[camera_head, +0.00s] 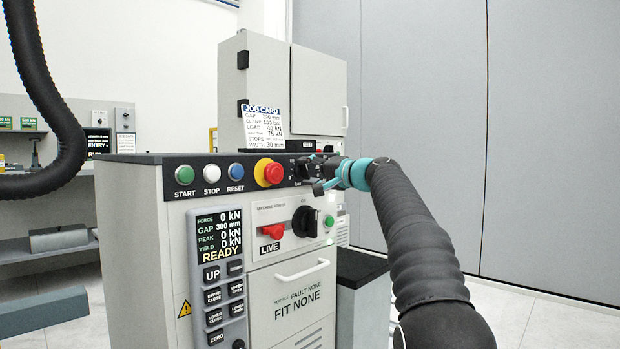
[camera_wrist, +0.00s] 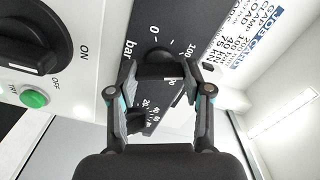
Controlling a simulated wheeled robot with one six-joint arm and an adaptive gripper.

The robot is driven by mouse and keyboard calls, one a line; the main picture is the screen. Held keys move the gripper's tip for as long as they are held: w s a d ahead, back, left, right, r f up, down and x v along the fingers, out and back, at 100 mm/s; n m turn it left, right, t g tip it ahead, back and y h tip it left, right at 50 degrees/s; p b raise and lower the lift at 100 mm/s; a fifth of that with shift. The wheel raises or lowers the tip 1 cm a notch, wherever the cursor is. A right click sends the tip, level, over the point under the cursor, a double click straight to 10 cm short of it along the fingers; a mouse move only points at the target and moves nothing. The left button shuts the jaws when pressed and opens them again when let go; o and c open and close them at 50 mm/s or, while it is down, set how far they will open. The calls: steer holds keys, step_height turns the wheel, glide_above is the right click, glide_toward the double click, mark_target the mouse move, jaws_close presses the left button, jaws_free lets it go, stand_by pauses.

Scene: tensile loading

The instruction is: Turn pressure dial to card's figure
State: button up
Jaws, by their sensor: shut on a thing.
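My gripper (camera_head: 316,172) is at the right end of the machine's black top panel, in front of the dial. In the wrist view its two fingers (camera_wrist: 160,74) are on either side of the black pressure dial (camera_wrist: 156,58), closed on it. The scale around the dial shows "0", "100" and "bar"; the pointer's setting is hidden. The white job card (camera_head: 263,126) stands on the machine behind the panel; its clamp line appears to read 100 bar. The card also shows in the wrist view (camera_wrist: 243,30), turned and partly cut off.
A red emergency stop (camera_head: 268,172) sits left of my gripper. Below are a black rotary switch (camera_head: 305,221) and a green button (camera_head: 329,221). The display (camera_head: 218,236) reads READY. A second small scale and black knob (camera_wrist: 137,122) lie near the fingers. The floor at right is clear.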

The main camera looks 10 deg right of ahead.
steer(key=shift+n+b, duration=0.3)
steer(key=shift+n, duration=1.2)
steer(key=shift+f, duration=0.1)
steer(key=o, duration=1.2)
steer(key=shift+c, duration=0.2)
steer(key=v, duration=1.2)
